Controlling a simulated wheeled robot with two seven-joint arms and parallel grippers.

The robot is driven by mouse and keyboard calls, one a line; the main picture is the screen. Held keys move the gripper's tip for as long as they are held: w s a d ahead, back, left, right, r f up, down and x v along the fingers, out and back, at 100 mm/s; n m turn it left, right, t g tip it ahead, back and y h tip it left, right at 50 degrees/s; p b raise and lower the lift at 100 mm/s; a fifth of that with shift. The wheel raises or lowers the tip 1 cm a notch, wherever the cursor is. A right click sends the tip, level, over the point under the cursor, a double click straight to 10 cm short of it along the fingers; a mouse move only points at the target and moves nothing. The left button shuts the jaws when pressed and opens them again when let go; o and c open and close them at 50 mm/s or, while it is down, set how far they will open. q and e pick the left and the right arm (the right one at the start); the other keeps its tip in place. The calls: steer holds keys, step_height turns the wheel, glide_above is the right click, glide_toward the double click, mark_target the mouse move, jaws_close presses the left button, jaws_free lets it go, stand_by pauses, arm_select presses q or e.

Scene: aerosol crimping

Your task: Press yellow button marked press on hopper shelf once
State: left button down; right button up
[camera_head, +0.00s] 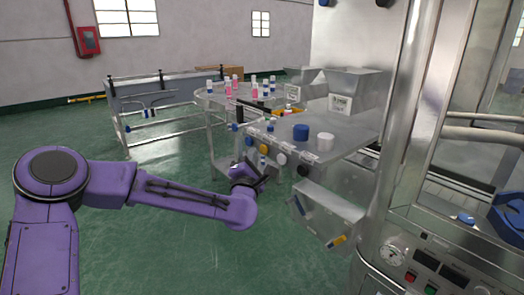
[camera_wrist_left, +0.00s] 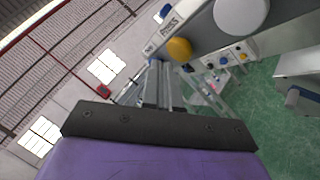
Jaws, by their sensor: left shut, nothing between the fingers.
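The yellow button (camera_head: 280,158) sits on the front edge of the grey hopper shelf (camera_head: 345,142). In the left wrist view the yellow button (camera_wrist_left: 179,49) is beside a PRESS label (camera_wrist_left: 168,26), with a white round knob (camera_wrist_left: 241,15) to its right. My left gripper (camera_head: 262,173) is just left of and below the button in the head view. In the left wrist view its closed fingers (camera_wrist_left: 160,66) point up, with tips just below and left of the button. They hold nothing. I cannot tell whether the tips touch the button. My right gripper is not in view.
A blue cap (camera_head: 301,131) and a white cap (camera_head: 325,141) stand on the shelf. A round table (camera_head: 211,97) with several small bottles is behind. A metal machine column (camera_head: 410,125) stands at right. Green floor is open at left.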

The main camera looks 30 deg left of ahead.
arm_select(q)
steer(key=shift+w, duration=0.15)
stand_by(0.4)
steer(key=shift+w+d, duration=0.2)
steer(key=shift+w, duration=0.05)
steer(key=shift+w+d+b, duration=0.2)
steer(key=shift+w+b, duration=0.25)
stand_by(0.8)
steer(key=shift+s+a, duration=0.2)
steer(key=shift+s, duration=0.25)
steer(key=shift+s+a, duration=0.2)
steer(key=shift+s, duration=0.25)
steer(key=s, duration=0.1)
steer(key=s+a, duration=0.1)
steer(key=s, duration=0.1)
steer(key=s+a, duration=0.1)
steer(key=shift+s, duration=0.3)
